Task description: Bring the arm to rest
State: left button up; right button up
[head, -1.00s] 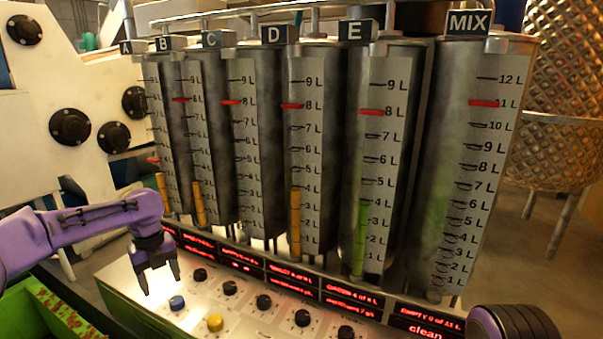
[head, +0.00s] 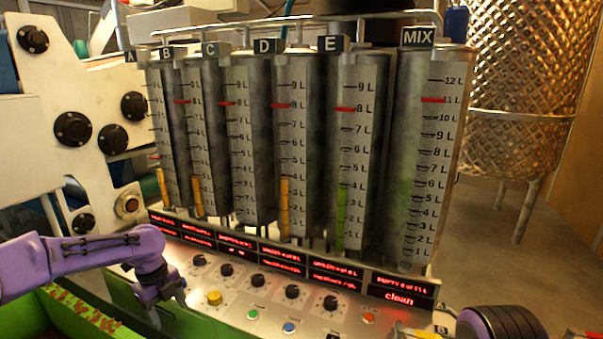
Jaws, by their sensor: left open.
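My purple left arm comes in from the left, and its dark left gripper (head: 170,308) hangs fingers down at the left end of the sloped control panel (head: 345,310). The gripper is open with nothing seen between its fingers. A yellow button (head: 215,298) is just right of it. Whether the fingertips touch the panel cannot be told.
Gauge tanks A to E and the MIX tank (head: 418,160) stand behind the panel. Black knobs (head: 292,291) and red displays (head: 401,296) line it. A green-edged bin (head: 70,310) lies under my left arm. Open floor (head: 490,230) is right of the tanks.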

pick_arm(q)
jog(key=s+d+f+n+h, duration=0.1)
jog(key=s+d+f+n, duration=0.35)
jog(key=f, duration=0.35)
jog(key=s+d+f+n, duration=0.4)
jog(key=d+f, duration=0.1)
jog(key=f, duration=0.3)
jog(key=s+d+f+n+t+b, duration=0.1)
jog(key=s+d+f+n+b, duration=0.1)
jog(key=s+f+n, duration=0.75)
jog(key=s+a+n+y, duration=0.1)
jog(key=s+a+n, duration=0.2)
jog(key=s, duration=0.4)
jog(key=s+a+n+t+y, duration=0.1)
jog(key=s+a+n+y, duration=0.1)
jog(key=s+n, duration=0.3)
jog(key=s+a+f+n+t+y, duration=0.1)
jog(key=s+a+n, duration=0.3)
jog(key=s, duration=0.5)
jog(key=shift+a+n+y, duration=0.2)
jog(key=shift+n+y, duration=0.3)
jog(key=shift+y, duration=0.2)
